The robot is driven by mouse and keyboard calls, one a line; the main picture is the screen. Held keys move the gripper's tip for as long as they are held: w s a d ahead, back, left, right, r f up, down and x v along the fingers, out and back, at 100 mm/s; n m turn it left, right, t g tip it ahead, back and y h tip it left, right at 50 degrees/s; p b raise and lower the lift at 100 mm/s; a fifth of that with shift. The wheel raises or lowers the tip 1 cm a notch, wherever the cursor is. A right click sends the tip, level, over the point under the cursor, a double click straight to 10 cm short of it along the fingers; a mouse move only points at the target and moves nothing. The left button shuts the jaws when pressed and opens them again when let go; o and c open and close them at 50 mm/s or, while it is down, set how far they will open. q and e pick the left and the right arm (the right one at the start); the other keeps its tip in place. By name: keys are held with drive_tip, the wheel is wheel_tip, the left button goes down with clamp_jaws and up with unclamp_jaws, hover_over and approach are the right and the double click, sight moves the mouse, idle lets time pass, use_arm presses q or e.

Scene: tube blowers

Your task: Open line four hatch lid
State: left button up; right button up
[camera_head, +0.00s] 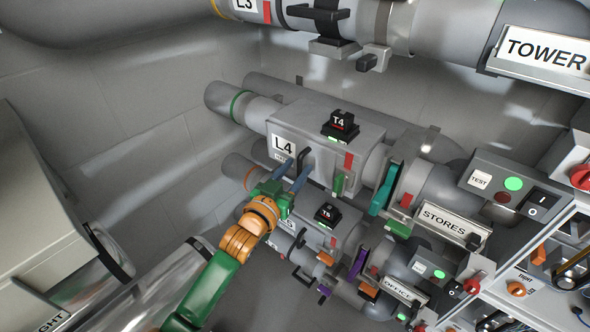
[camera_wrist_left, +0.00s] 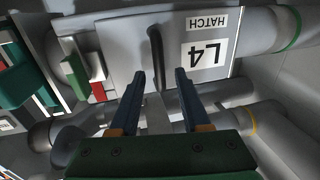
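The line four hatch is a grey box with an "L4" label (camera_head: 284,144) on its front face and a black "T4" block (camera_head: 341,123) on top. Its lid (camera_wrist_left: 120,42) looks closed, and the "L4 HATCH" label (camera_wrist_left: 207,52) appears upside down in the left wrist view. A black bar handle (camera_wrist_left: 156,58) stands on the lid face; it also shows in the head view (camera_head: 303,157). My left gripper (camera_wrist_left: 160,73) is open, with its blue fingers on either side of the handle's near end. Contact with the handle cannot be told. My right gripper is out of view.
The line five hatch with its "T5" block (camera_head: 327,214) lies just below. A green latch (camera_head: 340,184) and teal lever (camera_head: 382,190) sit right of the L4 box. The "STORES" pipe (camera_head: 452,221) and control box (camera_head: 510,190) crowd the right. A large pipe (camera_head: 360,22) runs overhead.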

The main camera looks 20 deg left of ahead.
use_arm(q)
clamp_jaws()
drive_tip(key=shift+f, duration=0.1)
idle(1.2)
